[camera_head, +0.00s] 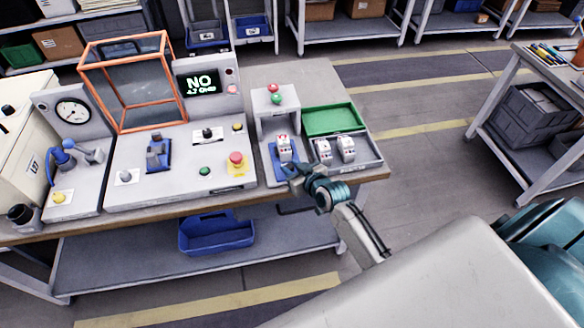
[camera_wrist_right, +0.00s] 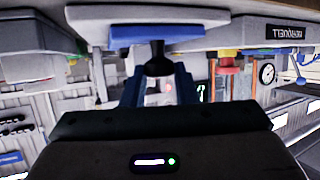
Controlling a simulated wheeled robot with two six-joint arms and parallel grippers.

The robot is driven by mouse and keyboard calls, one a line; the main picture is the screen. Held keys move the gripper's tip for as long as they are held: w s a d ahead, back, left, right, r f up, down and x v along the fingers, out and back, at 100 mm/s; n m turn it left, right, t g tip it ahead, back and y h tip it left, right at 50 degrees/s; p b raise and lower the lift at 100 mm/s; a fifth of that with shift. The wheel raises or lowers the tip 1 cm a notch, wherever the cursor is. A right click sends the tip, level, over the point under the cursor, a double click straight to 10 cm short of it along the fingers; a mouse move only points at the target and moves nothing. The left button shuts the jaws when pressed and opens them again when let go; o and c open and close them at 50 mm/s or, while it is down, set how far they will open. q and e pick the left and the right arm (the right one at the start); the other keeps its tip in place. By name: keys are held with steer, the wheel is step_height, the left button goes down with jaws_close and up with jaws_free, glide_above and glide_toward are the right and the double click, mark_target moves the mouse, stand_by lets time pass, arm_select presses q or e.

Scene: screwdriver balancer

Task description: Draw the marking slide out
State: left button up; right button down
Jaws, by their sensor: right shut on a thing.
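My right gripper (camera_head: 293,182) is at the slide's front end. In the right wrist view, the slide (camera_wrist_right: 170,34) shows as a blue plate at the top. Its black knob (camera_wrist_right: 157,62) is between the gripper's two fingers (camera_wrist_right: 158,84), which are shut on it. My left gripper is not in view.
A grey tray (camera_head: 366,164) with two more white units stands just right of the slide, with a green bin (camera_head: 333,119) behind it. A control panel with a yellow-based red button (camera_head: 236,159) is at the left. The floor in front is clear.

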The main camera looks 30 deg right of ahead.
steer(key=shift+s+f, duration=0.1)
steer(key=shift+f, duration=0.05)
steer(key=c, duration=1.3)
jaws_free()
steer(key=shift+o, duration=0.8)
steer(key=shift+s, duration=0.1)
arm_select(q)
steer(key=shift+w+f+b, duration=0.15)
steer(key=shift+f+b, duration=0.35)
steer(key=shift+b, duration=0.05)
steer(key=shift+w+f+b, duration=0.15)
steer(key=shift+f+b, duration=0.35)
arm_select(e)
steer(key=v, duration=1.1)
steer(key=shift+a, duration=0.15)
